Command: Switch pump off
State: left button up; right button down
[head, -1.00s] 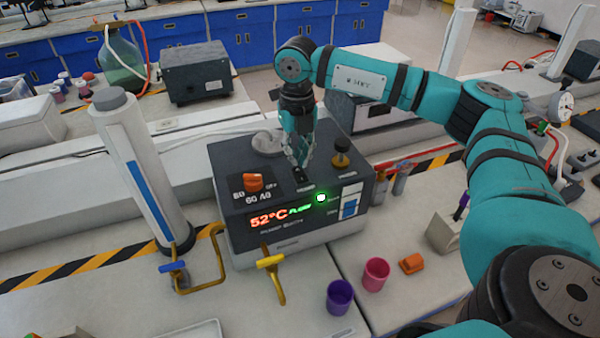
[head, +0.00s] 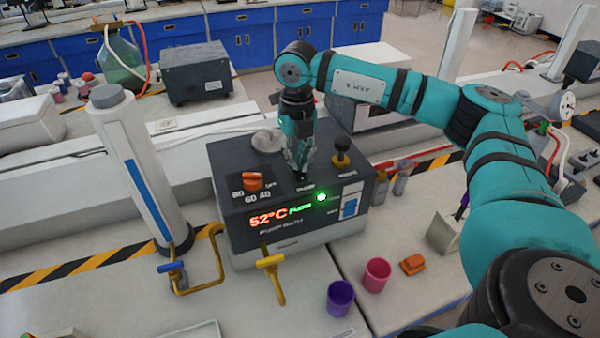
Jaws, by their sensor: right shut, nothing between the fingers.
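The pump bath (head: 235,238) is a dark box on the bench. Its front display (head: 268,217) reads 52°C in orange, with green text beside it and a lit green lamp (head: 321,197). An orange knob (head: 252,181) sits on its top left, a brass-and-black knob (head: 341,158) on its top right, and blue buttons (head: 350,207) on its front right. My right gripper (head: 302,175) is shut and empty, pointing down at the top between the two knobs. Its tips hide the small control there; contact is hard to tell. My left gripper is out of view.
Purple (head: 340,298) and pink (head: 376,275) cups and an orange piece (head: 413,264) lie front right. A white column (head: 130,165) stands left.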

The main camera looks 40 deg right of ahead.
jog(key=shift+s+f+b, duration=0.1)
jog(key=shift+f+b, duration=0.25)
jog(key=shift+f, duration=0.2)
jog(key=shift+r+p, duration=0.6)
jog(key=shift+r, duration=0.2)
jog(key=shift+r+p, duration=1.7)
jog(key=shift+r, duration=1.05)
jog(key=shift+f, duration=0.1)
